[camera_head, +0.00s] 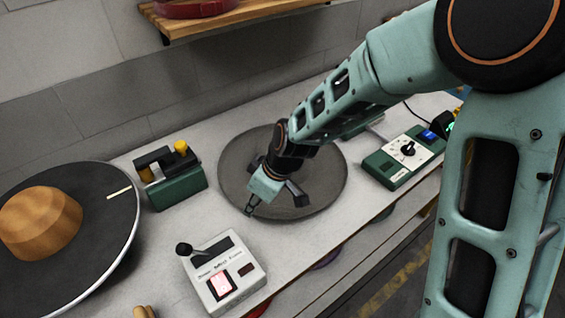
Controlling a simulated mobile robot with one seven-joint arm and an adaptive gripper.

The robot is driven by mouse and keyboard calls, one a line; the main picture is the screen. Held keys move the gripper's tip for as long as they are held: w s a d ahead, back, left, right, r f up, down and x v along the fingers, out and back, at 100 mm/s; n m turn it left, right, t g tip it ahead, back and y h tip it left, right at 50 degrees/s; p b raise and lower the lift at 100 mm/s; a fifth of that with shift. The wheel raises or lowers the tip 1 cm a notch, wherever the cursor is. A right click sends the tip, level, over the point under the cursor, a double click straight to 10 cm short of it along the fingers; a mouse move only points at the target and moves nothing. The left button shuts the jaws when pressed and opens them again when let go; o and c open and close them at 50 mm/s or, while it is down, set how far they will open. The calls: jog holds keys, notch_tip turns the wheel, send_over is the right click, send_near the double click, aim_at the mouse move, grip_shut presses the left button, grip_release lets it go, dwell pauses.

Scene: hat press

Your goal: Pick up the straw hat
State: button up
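No straw hat can be made out for certain. A tan, flat-topped, crown-like form (40,222) sits on a wide dark disc with a pale rim (112,240) at the left edge of the view; I cannot tell if it is a hat or a wooden block. My gripper (274,202) is well to the right of it, pointing down over a round dark grey plate (325,180) on the bench. Its dark fingers look spread apart, with nothing seen between them. The height of the gripper above the plate is hard to judge.
A green device with a yellow knob (172,178) stands between disc and plate. A pale control box with a lit red button (222,275) is in front. A green-and-white dial box (402,155) is at right. A wooden shelf (225,22) holds a red object (195,8).

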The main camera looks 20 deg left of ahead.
jog(key=shift+x, duration=1.95)
jog(key=shift+w, duration=0.1)
